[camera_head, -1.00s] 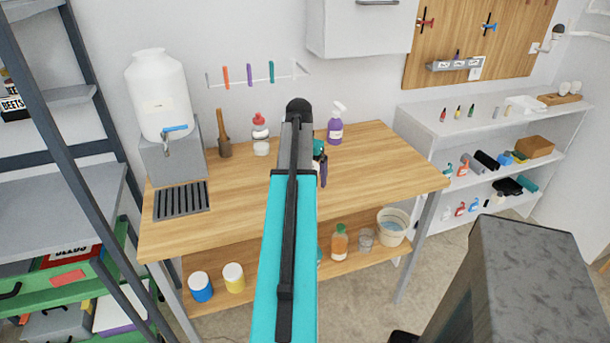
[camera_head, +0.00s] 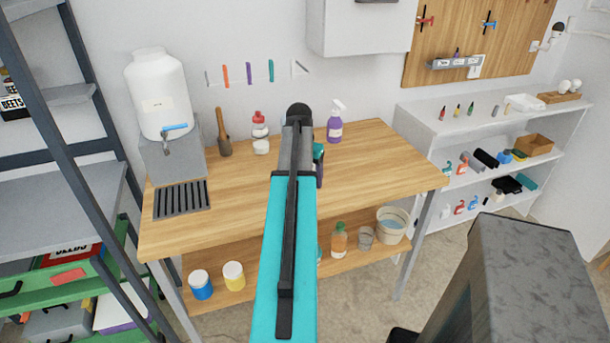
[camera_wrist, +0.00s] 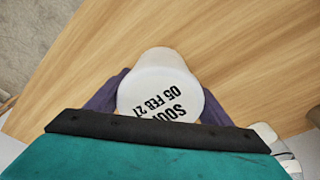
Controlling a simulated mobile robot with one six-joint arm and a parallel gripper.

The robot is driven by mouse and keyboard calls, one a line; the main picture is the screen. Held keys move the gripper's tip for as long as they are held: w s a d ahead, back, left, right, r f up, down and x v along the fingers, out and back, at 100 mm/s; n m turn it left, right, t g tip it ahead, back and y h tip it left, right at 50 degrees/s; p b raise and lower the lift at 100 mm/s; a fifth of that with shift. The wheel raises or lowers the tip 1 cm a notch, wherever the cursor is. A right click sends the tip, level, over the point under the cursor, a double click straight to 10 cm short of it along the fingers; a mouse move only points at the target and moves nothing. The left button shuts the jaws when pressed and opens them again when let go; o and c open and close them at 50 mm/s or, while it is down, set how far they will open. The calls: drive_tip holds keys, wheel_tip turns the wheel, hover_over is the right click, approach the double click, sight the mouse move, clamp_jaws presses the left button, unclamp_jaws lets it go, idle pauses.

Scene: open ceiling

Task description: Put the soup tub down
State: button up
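The soup tub (camera_wrist: 160,80) is white, with black lettering reading "SOUP" and "05 FEB 27" on the face turned to the wrist camera. It sits between the two dark purple fingers of my gripper (camera_wrist: 160,100), which press close against both its sides. The wooden worktop (camera_wrist: 240,50) lies beyond the tub in the wrist view; I cannot tell whether the tub touches it. In the head view my arm hides the tub and most of my gripper, and only a teal and dark part of the gripper (camera_head: 319,165) shows over the worktop (camera_head: 375,170).
A water dispenser (camera_head: 160,100) and dark drain grille (camera_head: 182,200) are at the left.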

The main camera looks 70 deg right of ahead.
drive_tip(key=c, duration=0.9)
drive_tip(key=shift+r, duration=0.15)
drive_tip(key=shift+d+r+b, duration=0.1)
drive_tip(key=shift+r+b, duration=0.45)
drive_tip(key=shift+r, duration=1.15)
drive_tip(key=w+a, duration=0.1)
drive_tip(key=a, duration=0.3)
drive_tip(key=w+a+b, duration=0.1)
drive_tip(key=w+a, duration=0.1)
drive_tip(key=a, duration=0.3)
drive_tip(key=w+a+r+b, duration=0.1)
drive_tip(key=a, duration=0.4)
drive_tip(key=shift+w+a, duration=0.15)
drive_tip(key=shift+w, duration=0.05)
drive_tip(key=shift+w+a+r, duration=0.15)
drive_tip(key=shift+w+a, duration=0.1)
drive_tip(key=shift+a, duration=0.3)
